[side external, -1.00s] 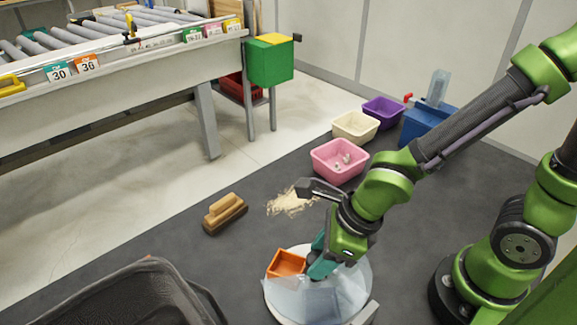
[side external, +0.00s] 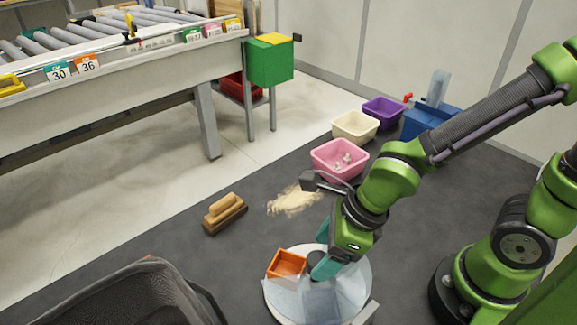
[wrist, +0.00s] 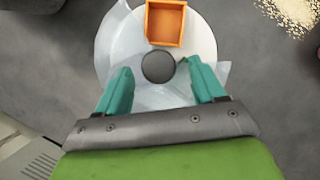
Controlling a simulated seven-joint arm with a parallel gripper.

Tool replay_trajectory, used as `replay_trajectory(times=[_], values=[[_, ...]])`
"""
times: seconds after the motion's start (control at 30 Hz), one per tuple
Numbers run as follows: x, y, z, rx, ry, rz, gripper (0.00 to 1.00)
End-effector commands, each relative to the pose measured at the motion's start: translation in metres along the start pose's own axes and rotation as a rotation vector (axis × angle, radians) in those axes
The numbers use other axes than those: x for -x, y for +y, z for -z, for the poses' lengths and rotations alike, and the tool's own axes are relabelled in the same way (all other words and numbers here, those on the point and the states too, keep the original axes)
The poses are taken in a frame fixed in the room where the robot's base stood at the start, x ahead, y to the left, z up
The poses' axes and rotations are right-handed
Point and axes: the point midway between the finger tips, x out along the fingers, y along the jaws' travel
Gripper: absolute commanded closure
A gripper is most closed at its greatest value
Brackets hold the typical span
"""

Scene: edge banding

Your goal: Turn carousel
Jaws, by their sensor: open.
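The carousel is a white round turntable (side external: 357,277) on the dark floor mat; it also shows in the wrist view (wrist: 206,35). Contact with the knob is not visible.
Pink (side external: 339,160), cream (side external: 355,127) and purple (side external: 383,112) bins stand behind. A brush (side external: 225,213) and a pile of shavings (side external: 294,200) lie on the mat. A black crate (side external: 130,295) is front left. A roller conveyor (side external: 110,85) stands at the back left.

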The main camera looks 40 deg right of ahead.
Motion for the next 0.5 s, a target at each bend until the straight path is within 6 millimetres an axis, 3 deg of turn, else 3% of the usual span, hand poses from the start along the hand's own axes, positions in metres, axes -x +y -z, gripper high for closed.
replay_trajectory(times=[0.5], values=[[0.1, 0.0, -0.002, 0.0, -0.013, -0.002, 0.31]])
